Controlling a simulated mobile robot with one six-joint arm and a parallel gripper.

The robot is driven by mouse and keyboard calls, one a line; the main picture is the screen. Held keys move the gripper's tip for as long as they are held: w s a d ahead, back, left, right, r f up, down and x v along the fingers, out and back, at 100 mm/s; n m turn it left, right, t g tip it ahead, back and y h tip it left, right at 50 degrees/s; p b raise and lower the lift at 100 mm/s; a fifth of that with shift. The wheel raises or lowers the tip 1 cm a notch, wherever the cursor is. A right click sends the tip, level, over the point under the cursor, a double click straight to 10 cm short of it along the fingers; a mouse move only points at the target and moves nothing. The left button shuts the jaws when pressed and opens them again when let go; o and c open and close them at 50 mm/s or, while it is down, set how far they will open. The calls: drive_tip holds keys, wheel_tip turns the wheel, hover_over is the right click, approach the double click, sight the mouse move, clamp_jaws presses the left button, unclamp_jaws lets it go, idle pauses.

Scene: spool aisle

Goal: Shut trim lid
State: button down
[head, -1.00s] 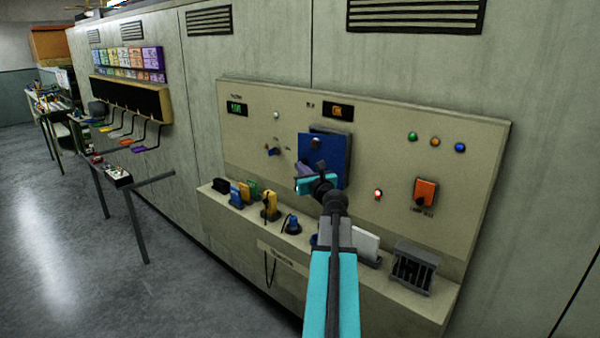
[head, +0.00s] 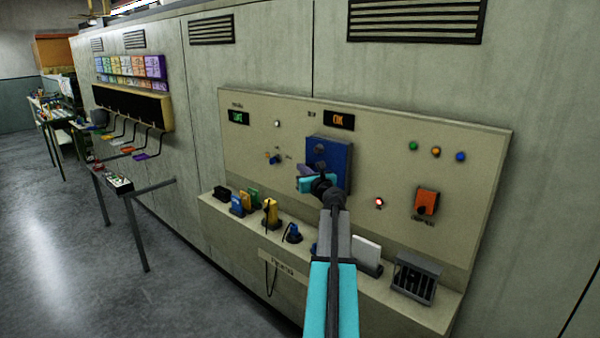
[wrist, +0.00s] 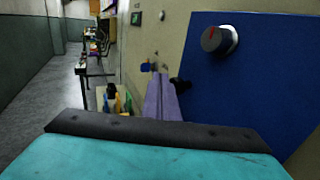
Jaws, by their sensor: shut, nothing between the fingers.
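The blue lid (head: 338,155) with a dark round knob (head: 319,148) is on the beige wall panel, right behind my gripper (head: 303,171). In the wrist view the blue face (wrist: 285,70) fills the right side, and its knob (wrist: 220,39) shows a red mark. My gripper's purple fingers (wrist: 160,80) are together and empty, beside the left edge of the blue face. I cannot tell if they touch it. My arm hides the lower part of the lid. Whether the lid lies fully flush is unclear.
Below the lid a ledge carries a yellow device (head: 271,213), a blue plug (head: 293,233), a white block (head: 367,253) and a grey slotted holder (head: 414,276). An orange switch (head: 426,202) is at right.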

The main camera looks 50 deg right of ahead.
idle(0.3)
drive_tip(key=s+a+b, duration=0.1)
drive_tip(key=a, duration=1.3)
drive_tip(key=shift+s, duration=0.15)
idle(0.6)
